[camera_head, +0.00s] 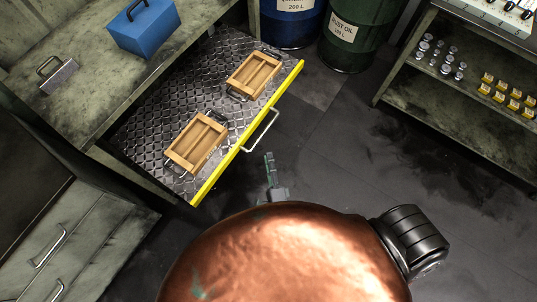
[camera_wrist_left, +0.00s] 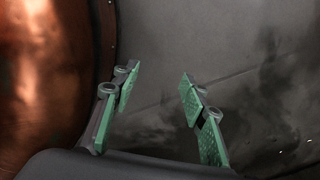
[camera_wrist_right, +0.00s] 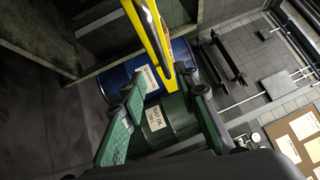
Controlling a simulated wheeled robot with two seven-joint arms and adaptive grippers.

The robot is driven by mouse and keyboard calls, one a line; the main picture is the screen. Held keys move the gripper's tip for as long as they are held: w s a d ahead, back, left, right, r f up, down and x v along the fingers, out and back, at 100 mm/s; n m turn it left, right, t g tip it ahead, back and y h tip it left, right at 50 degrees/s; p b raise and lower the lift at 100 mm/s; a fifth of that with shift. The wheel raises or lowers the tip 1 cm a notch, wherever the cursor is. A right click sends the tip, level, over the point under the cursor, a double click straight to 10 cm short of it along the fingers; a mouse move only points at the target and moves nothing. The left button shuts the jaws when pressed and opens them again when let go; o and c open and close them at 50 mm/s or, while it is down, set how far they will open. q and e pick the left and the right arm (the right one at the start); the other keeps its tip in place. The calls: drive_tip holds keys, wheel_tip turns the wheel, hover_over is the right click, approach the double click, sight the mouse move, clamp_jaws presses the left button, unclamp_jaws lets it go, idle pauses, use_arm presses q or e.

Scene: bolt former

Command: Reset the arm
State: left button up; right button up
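In the head view my right gripper (camera_head: 270,168) is a thin green-and-grey shape beside the open drawer's handle, apart from it. In the right wrist view this gripper (camera_wrist_right: 167,82) has its two green-padded fingers spread, with no object held. The drawer's yellow edge shows beyond the fingertips there. In the left wrist view my left gripper (camera_wrist_left: 158,73) is open and empty over dark floor, close to my copper-coloured body. The left gripper is not visible in the head view.
The drawer (camera_head: 198,192) stands open, with two wooden trays (camera_head: 196,143) (camera_head: 254,74) inside. A blue toolbox (camera_head: 143,27) and a grey metal block (camera_head: 58,77) sit on the workbench. A green drum (camera_head: 351,40), a blue drum (camera_head: 290,28) and a shelf (camera_head: 455,92) stand beyond clear floor.

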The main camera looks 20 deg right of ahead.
idle(0.3)
drive_tip(key=s+d+f+n+g+y+p, duration=0.1)
drive_tip(key=s+f+n+g+y+p, duration=0.15)
drive_tip(key=s+f+n, duration=0.4)
drive_tip(key=s+d+f+n+g+y+p, duration=0.1)
drive_tip(key=s+f+n+g+y+p, duration=0.2)
drive_tip(key=f, duration=0.6)
drive_tip(key=s+d+f+n+g+y+p, duration=0.1)
drive_tip(key=s+f+n+g+p, duration=0.15)
drive_tip(key=s+f+n, duration=0.4)
use_arm(q)
wheel_tip(320, 180, up, 9)
drive_tip(key=s+p, duration=0.1)
drive_tip(key=p, duration=0.3)
drive_tip(key=shift+a+r+t, duration=0.2)
drive_tip(key=shift+a+t, duration=0.15)
drive_tip(key=shift+t, duration=0.05)
use_arm(e)
drive_tip(key=s+d+f+n+g, duration=0.2)
drive_tip(key=s+d+f+g, duration=0.1)
drive_tip(key=s, duration=0.7)
drive_tip(key=s+d+f+n+g+h, duration=0.1)
drive_tip(key=s+d+f+n+g, duration=0.2)
drive_tip(key=s+d, duration=0.3)
drive_tip(key=s+d+f+n+g+h, duration=0.1)
drive_tip(key=s+d+f+g, duration=0.3)
drive_tip(key=s, duration=1.1)
drive_tip(key=shift+d+f+n+g, duration=0.35)
drive_tip(key=shift+d+n, duration=0.1)
drive_tip(key=shift+n, duration=0.45)
